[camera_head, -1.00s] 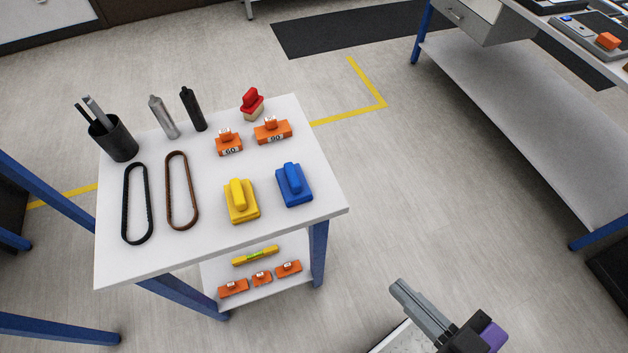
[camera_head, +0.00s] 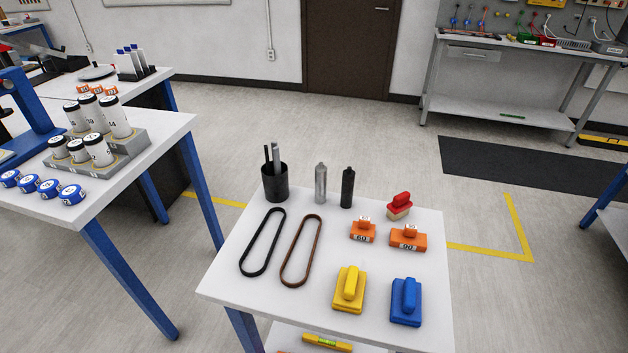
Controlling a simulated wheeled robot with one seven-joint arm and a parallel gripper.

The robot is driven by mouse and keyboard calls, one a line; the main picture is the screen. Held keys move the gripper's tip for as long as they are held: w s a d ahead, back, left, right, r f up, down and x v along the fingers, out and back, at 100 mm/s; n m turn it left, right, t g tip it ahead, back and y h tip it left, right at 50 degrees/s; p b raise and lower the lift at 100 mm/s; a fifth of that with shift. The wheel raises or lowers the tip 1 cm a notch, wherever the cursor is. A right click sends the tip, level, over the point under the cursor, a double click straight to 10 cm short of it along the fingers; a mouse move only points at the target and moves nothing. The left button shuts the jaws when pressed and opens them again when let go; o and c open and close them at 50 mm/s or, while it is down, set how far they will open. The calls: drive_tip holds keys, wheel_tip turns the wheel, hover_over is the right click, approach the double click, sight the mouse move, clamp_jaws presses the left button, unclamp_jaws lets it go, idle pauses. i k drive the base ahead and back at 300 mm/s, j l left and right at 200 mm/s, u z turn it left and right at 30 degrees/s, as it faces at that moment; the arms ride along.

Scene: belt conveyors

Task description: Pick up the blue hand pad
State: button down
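The blue hand pad (camera_head: 406,303) lies on the white table (camera_head: 240,286), near its front right corner, with its raised handle facing up. A yellow hand pad (camera_head: 349,291) of the same shape lies just to its left, apart from it. Nothing covers the blue pad. My gripper is not in view at this moment.
Behind the pads stand two orange blocks (camera_head: 408,238), a red-topped brush (camera_head: 399,206), black and silver cylinders (camera_head: 320,184) and a black pen cup (camera_head: 276,182). Two belt loops (camera_head: 263,242) lie left. Another table (camera_head: 160,128) with white canisters stands left.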

sight(406, 296)
drive_tip(key=u, duration=2.9)
drive_tip(key=z, duration=2.85)
drive_tip(key=j+u, duration=0.25)
drive_tip(key=j, duration=0.3)
drive_tip(key=i+j+u, duration=0.25)
drive_tip(key=j, duration=0.25)
drive_tip(key=k, duration=0.1)
